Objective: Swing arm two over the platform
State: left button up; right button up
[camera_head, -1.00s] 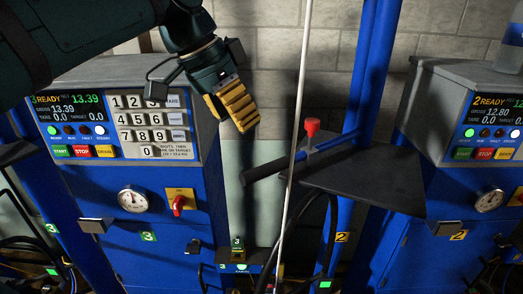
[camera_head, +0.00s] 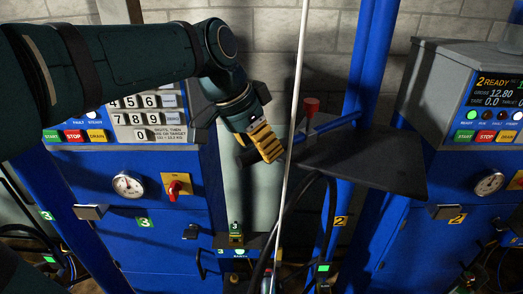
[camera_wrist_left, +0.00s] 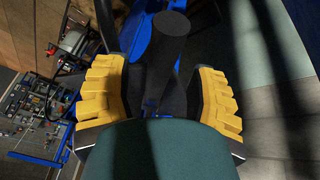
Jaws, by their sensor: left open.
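Arm two is a blue bar (camera_head: 338,121) with a black grip, a red knob (camera_head: 311,105) and a dark triangular plate (camera_head: 375,163), beside a blue post (camera_head: 365,65) with a yellow 2 label (camera_head: 341,221). My left gripper (camera_head: 265,142) is at the grip's free end, partly covering it. In the left wrist view the black grip (camera_wrist_left: 168,38) lies between the spread yellow fingers of the open gripper (camera_wrist_left: 160,98). I cannot tell whether either finger touches it. I cannot make out the platform of scale two. My right gripper is not in view.
A thin white vertical pole or hose (camera_head: 297,100) passes close to my left gripper. Scale cabinet 3 (camera_head: 150,235) stands left and cabinet 2 (camera_head: 430,235) right. Black hoses (camera_head: 318,190) hang below the plate. A grey block wall (camera_head: 275,45) is behind.

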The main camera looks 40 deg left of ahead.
pick_arm(q)
jog(key=shift+w+d+f, duration=0.1)
jog(key=shift+w+f, duration=0.2)
jog(key=shift+f, duration=0.35)
jog(key=shift+c, duration=0.5)
grip_shut()
jog(key=shift+s+d, duration=0.1)
jog(key=shift+d, duration=0.05)
